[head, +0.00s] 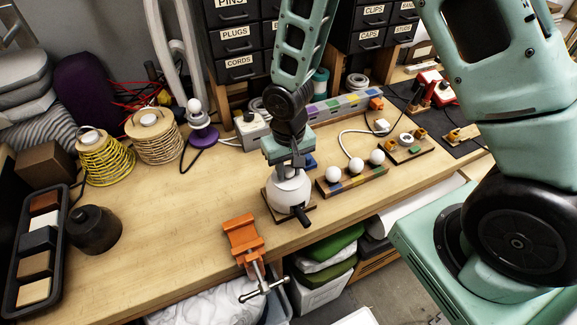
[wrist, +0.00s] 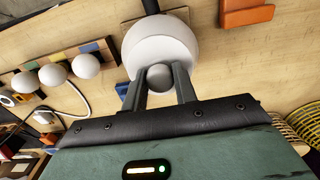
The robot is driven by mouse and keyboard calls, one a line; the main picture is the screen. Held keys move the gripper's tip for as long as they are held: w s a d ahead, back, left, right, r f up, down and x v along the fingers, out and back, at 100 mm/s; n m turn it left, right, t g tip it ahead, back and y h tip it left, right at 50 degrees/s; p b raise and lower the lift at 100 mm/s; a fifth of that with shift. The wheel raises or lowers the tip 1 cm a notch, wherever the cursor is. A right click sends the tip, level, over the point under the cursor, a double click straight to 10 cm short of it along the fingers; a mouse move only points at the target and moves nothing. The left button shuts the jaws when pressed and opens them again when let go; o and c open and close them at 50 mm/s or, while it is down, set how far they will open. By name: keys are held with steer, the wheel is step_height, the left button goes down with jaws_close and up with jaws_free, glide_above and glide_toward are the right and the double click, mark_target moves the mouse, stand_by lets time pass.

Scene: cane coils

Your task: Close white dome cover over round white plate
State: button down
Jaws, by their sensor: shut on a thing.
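The white dome cover (head: 287,192) stands on a small dark wooden base (head: 268,208) near the front edge of the bench. A black handle (head: 301,216) sticks out from its front side. My gripper (head: 290,168) is directly above the dome. In the wrist view, its two fingers (wrist: 160,80) are shut on the grey round knob (wrist: 160,76) on top of the white dome (wrist: 160,48). I cannot clearly make out the round white plate apart from the dome, or whether a gap lies between them.
An orange clamp (head: 243,238) sits at the front edge, left of the dome. A wooden strip with three white balls (head: 354,177) lies close to the right. A black tray of blocks (head: 39,245) is far left. The bench between clamp and coils is clear.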

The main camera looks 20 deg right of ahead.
steer(key=shift+f, duration=0.15)
steer(key=c, duration=1)
jaws_free()
step_height(320, 180, up, 17)
steer(key=b, duration=0.3)
steer(key=s+a+f+n+b, duration=0.1)
steer(key=s+a+n+b, duration=0.1)
steer(key=s, duration=0.4)
steer(key=s+a+f+n+b, duration=0.2)
steer(key=s+n, duration=0.1)
steer(key=s, duration=0.3)
steer(key=s+a+f+n+b, duration=0.1)
steer(key=s+a+f+n, duration=0.1)
steer(key=s, duration=0.5)
steer(key=shift+a+f+n+y+b, duration=0.15)
steer(key=shift+f+n+y+b, duration=0.15)
steer(key=shift+n+b, duration=0.1)
